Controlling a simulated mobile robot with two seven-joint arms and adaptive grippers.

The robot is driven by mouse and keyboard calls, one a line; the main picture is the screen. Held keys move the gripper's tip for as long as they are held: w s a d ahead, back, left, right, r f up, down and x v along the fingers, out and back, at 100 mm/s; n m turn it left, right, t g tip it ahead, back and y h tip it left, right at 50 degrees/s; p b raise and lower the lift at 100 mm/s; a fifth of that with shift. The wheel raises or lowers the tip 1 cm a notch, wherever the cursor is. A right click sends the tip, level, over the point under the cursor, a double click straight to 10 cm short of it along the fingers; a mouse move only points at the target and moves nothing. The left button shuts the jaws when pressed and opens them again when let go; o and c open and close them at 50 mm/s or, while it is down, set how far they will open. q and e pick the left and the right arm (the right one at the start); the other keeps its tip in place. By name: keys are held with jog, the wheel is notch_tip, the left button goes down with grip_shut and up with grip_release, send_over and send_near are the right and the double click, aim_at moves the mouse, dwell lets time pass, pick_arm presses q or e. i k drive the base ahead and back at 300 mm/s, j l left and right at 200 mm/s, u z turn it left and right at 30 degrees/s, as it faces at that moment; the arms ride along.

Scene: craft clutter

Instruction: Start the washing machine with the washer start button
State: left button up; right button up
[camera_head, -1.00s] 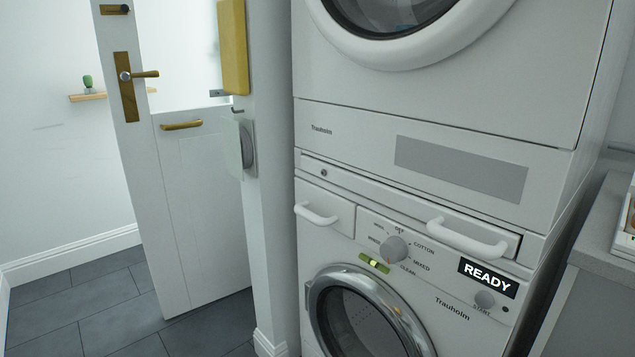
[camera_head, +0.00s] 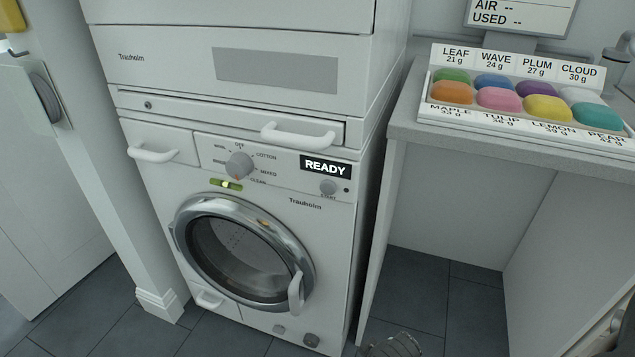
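The white washing machine (camera_head: 338,235) stands at the centre-left under a second stacked Trauholm machine (camera_head: 170,62). Its small round grey start button (camera_head: 328,187) is at the right of the control panel. The black display (camera_head: 325,167) above it reads READY. The program knob (camera_head: 239,165) is left of the display, with a small lit green indicator (camera_head: 226,185) below it. The round glass door (camera_head: 240,258) looks shut, with its handle (camera_head: 297,293) at the right. No gripper can be clearly made out, and nothing touches the button.
A grey counter (camera_head: 400,128) to the right holds a tray of coloured, labelled bars (camera_head: 497,100) and a display (camera_head: 520,14). Open space with a tiled floor (camera_head: 415,285) lies under it. A ribbed grey object (camera_head: 395,346), unclear what, shows at the bottom edge.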

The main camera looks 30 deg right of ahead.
aim_at(328, 188)
jog(key=j+z, duration=0.25)
jog(key=j, duration=0.25)
jog(key=l+z, duration=0.1)
jog(key=z, duration=0.3)
jog(key=l+z, duration=0.15)
jog(key=z, duration=0.25)
